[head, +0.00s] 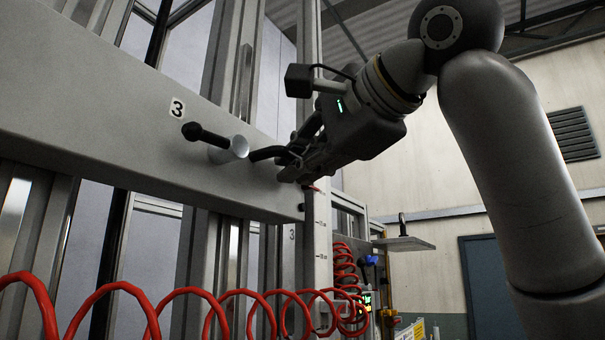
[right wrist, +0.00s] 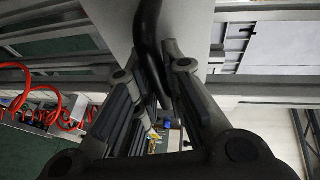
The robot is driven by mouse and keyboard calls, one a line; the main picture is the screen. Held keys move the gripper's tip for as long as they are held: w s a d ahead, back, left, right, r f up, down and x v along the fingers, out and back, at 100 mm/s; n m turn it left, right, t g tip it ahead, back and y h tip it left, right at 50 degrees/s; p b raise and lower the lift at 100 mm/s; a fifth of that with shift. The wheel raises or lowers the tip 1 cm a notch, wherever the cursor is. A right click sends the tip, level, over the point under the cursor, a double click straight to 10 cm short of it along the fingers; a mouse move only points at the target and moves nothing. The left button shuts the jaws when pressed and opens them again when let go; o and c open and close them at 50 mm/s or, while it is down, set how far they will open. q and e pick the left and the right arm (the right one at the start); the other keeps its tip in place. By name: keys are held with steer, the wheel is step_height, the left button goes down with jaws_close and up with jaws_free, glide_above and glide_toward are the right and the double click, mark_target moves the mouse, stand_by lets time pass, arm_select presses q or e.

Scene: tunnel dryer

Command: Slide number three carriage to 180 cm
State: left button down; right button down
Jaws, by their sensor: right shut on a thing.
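The number three carriage (head: 110,140) is a wide grey beam with a "3" label (head: 177,107), crossing the head view from the left. A black-gripped knob with a silver disc (head: 228,148) sticks out of its face. Right of it is a black curved handle (head: 266,153), also in the right wrist view (right wrist: 149,35). My right gripper (head: 291,166) is shut on this handle near the beam's right end. A pale upright scale (head: 321,240) with fine marks stands beside that end; its figures are too small to read. My left gripper is out of view.
A coiled red hose (head: 225,295) hangs across the front below the beam. Metal uprights (head: 200,255) stand behind the beam. A small grey shelf (head: 403,243) and a blue door (head: 492,288) are at the right.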

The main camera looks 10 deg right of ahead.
steer(key=shift+r, duration=0.1)
steer(key=c, duration=1.5)
jaws_free()
steer(key=shift+s, duration=0.1)
steer(key=v, duration=1.2)
